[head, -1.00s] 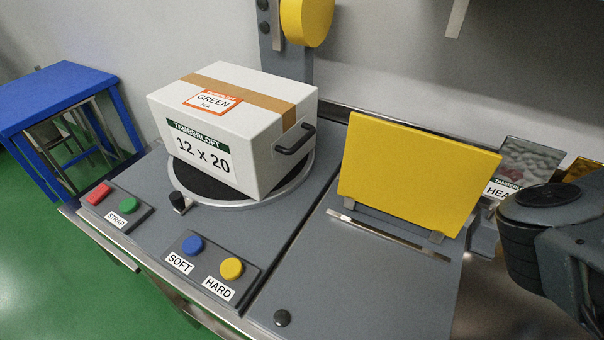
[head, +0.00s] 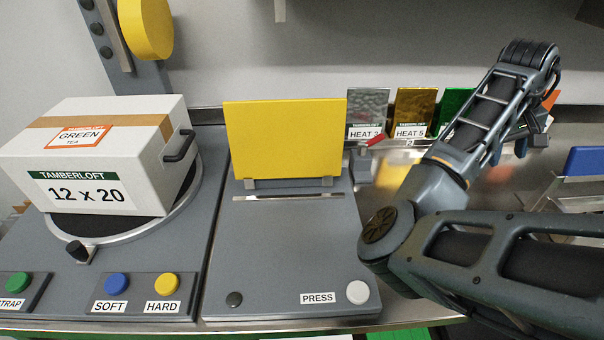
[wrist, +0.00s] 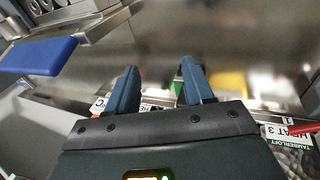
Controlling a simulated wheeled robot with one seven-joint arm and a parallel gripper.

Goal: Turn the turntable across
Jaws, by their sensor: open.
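The turntable (head: 172,214) is a dark disc with a silver rim, set in the grey bench at the left of the head view. A white carton (head: 28,177) marked 12 x 20 sits on it and hides most of the disc. The carton has a brown tape strip, a green tea label and a dark handle on its right end. A small black knob (head: 76,250) stands at the rim's front. My gripper is far right of the turntable, near the back shelf. In the wrist view its two blue fingers (wrist: 160,82) are apart with nothing between them.
A yellow panel (head: 285,138) stands upright on the press station, between the turntable and my arm. SOFT (head: 115,284) and HARD (head: 166,285) buttons lie in front. Foil packs, HEAT 3 (head: 368,110) and HEAT 5 (head: 414,112), line the back. A blue block (head: 584,160) is at right.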

